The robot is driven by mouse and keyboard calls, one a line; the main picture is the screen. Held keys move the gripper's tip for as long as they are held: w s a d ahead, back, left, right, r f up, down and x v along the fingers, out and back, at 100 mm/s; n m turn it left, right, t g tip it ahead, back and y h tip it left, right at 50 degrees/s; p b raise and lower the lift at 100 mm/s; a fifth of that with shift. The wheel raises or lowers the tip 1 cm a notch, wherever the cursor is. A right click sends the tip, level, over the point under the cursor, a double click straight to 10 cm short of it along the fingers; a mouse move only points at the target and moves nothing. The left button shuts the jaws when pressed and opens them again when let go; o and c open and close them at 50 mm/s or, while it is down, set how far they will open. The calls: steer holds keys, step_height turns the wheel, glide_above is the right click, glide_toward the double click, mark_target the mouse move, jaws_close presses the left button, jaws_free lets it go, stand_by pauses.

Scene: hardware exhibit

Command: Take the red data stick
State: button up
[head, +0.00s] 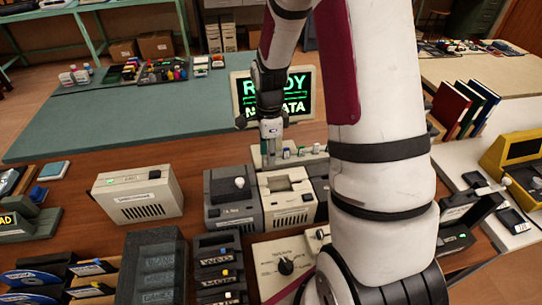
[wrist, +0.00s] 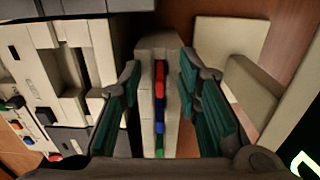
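The red data stick (wrist: 160,73) stands in a narrow pale rack (wrist: 152,43), in a row with blue and green sticks, in the wrist view. My gripper (wrist: 159,85) is open, with one teal-padded finger on each side of the row and visible gaps to the red stick. In the head view my gripper (head: 270,132) points down at the left part of the rack (head: 268,160) behind the grey and beige machines. The red stick is not visible there; green and blue sticks show to the right of the gripper.
A monitor (head: 303,95) with green text stands just behind my gripper. A grey machine (head: 233,200) and a beige machine (head: 288,201) stand in front of the rack. A beige box (head: 138,195) is at left. My arm covers the right middle.

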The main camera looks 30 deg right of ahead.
steer(key=shift+c, duration=0.6)
jaws_close()
steer(key=shift+r, duration=0.1)
